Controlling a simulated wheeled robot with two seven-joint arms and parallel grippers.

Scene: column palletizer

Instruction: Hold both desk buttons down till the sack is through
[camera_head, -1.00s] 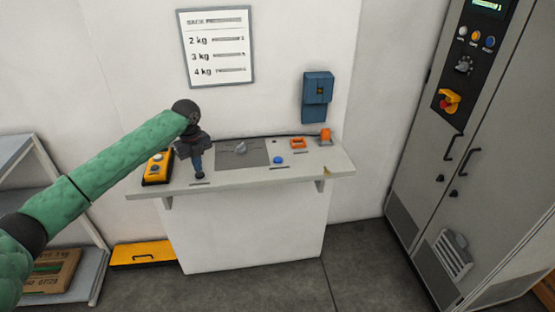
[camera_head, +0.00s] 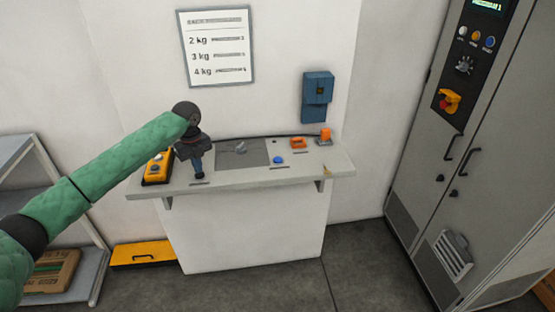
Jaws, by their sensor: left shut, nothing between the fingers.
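My left gripper (camera_head: 198,173) is shut and points down at the left part of the desk (camera_head: 240,179). Its fingertips are at the desk top; whether they press on something there I cannot tell, as they cover that spot. A blue button (camera_head: 279,160) shows uncovered on the right part of the desk. A second desk button is not visible; it may be hidden under the left gripper. No sack is in view. My right gripper is not in view.
A yellow control box (camera_head: 158,168) stands at the desk's left end. Orange items (camera_head: 298,143) lie at the back right. A blue wall box (camera_head: 317,90) hangs above. A grey cabinet (camera_head: 440,170) stands right, a shelf (camera_head: 75,235) left. The floor in front is clear.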

